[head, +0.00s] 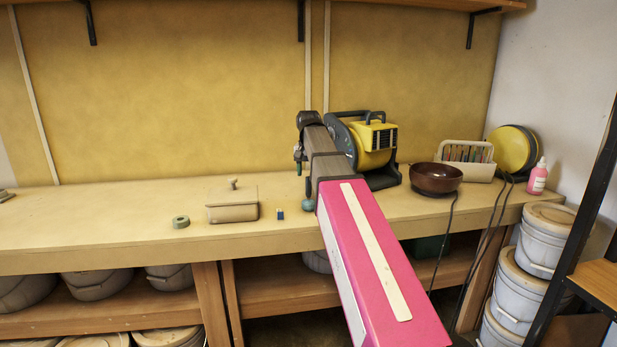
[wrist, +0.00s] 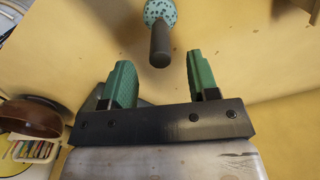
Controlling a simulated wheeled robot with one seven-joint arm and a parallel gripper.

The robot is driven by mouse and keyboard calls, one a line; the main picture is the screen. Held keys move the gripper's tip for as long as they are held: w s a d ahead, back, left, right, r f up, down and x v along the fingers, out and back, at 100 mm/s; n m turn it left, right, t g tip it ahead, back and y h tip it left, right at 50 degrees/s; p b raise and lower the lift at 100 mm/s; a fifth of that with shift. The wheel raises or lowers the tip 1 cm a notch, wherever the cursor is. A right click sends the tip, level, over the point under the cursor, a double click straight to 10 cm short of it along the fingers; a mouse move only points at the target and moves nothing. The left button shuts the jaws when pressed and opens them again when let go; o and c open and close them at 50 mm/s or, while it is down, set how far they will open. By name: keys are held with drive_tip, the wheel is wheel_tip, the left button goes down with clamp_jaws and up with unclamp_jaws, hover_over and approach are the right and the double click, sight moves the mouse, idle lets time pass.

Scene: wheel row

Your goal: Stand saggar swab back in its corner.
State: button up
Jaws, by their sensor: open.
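The swab (wrist: 160,45) shows at the top of the wrist view, with a speckled teal head and a dark, stubby handle. The handle end points toward my gripper. In the head view, only its teal head (head: 308,205) shows at the bench, beside my arm, which hides the rest. My gripper (wrist: 161,80) is open, with its two green fingers apart and nothing between them. The swab lies beyond the fingertips, roughly in line with the gap, and looks apart from them. In the head view, my arm largely hides the gripper (head: 299,165).
On the bench (head: 100,230) are a lidded box (head: 232,204), a ring (head: 181,222) and a small blue block (head: 280,214) left of my arm. A yellow machine (head: 375,145), brown bowl (head: 436,179), tool rack (head: 465,160) and pink bottle (head: 538,177) stand right. The bench's left is mostly clear.

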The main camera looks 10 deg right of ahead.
drive_tip(key=shift+r, duration=0.7)
drive_tip(key=shift+r, duration=0.1)
idle(0.8)
